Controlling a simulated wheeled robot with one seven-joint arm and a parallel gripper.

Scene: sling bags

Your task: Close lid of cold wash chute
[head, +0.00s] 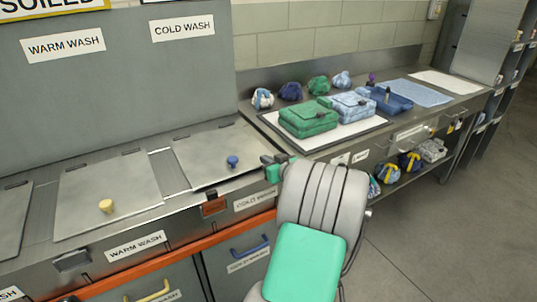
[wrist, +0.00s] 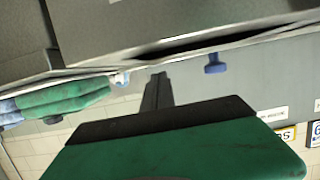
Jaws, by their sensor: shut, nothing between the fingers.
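The cold wash lid (head: 205,158) is a grey metal plate with a blue knob (head: 232,161), lying nearly flat over its chute below the COLD WASH sign (head: 182,27). In the wrist view, which is upside down, the blue knob (wrist: 215,64) stands out from the lid, and a dark gap (wrist: 190,44) runs along the lid's edge. I cannot tell whether the lid is fully down. My gripper (head: 268,160) is shut and empty at the lid's right front corner, right of the knob. Its fingers (wrist: 157,80) also show in the wrist view.
The warm wash lid (head: 107,192) with a yellow knob (head: 105,206) lies flat to the left. A mat (head: 346,137) with green and blue folded bags is on the counter to the right, near my arm. Open floor (head: 440,215) lies at the right.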

